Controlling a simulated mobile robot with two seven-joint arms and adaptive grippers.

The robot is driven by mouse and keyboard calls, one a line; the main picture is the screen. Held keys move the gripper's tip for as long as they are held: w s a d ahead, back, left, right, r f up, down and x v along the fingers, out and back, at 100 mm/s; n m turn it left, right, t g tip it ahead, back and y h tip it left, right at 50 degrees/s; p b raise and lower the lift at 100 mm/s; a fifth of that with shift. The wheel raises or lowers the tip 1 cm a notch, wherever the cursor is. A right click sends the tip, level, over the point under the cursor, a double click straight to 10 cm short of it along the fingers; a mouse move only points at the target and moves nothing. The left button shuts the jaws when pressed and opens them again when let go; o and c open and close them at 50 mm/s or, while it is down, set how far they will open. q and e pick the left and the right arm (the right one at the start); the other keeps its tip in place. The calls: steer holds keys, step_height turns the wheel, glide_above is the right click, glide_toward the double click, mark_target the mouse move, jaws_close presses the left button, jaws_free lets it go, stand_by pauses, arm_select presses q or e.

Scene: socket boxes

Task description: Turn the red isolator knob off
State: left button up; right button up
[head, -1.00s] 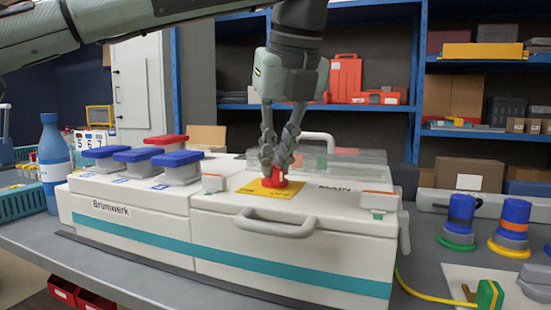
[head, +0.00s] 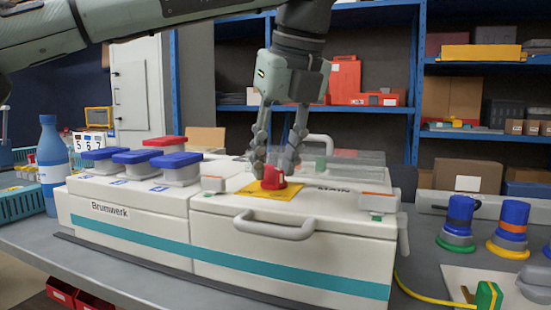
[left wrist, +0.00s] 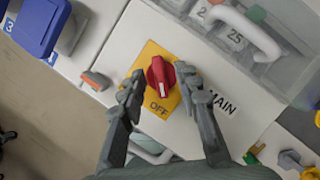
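The red isolator knob (head: 272,180) sits on a yellow plate (head: 292,192) on top of the white box marked MAIN. In the left wrist view the knob (left wrist: 160,78) has its grip running roughly toward the printed word OFF (left wrist: 158,106). My left gripper (head: 274,166) points down over the knob. Its two fingers are spread, one on each side of the knob, with visible gaps in the left wrist view (left wrist: 160,90). It holds nothing. My right gripper is not in view.
A grey handle (head: 275,226) projects from the box front. Blue-lidded sockets (head: 180,165) and a red-lidded one stand to the left. A clear cover (head: 345,160) with a white handle lies behind the knob. A blue bottle (head: 52,165) stands at the far left.

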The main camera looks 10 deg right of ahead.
arm_select(q)
steer(key=shift+r, duration=0.2)
steer(key=v, duration=1.1)
steer(key=shift+s+r, duration=0.2)
steer(key=shift+r, duration=0.05)
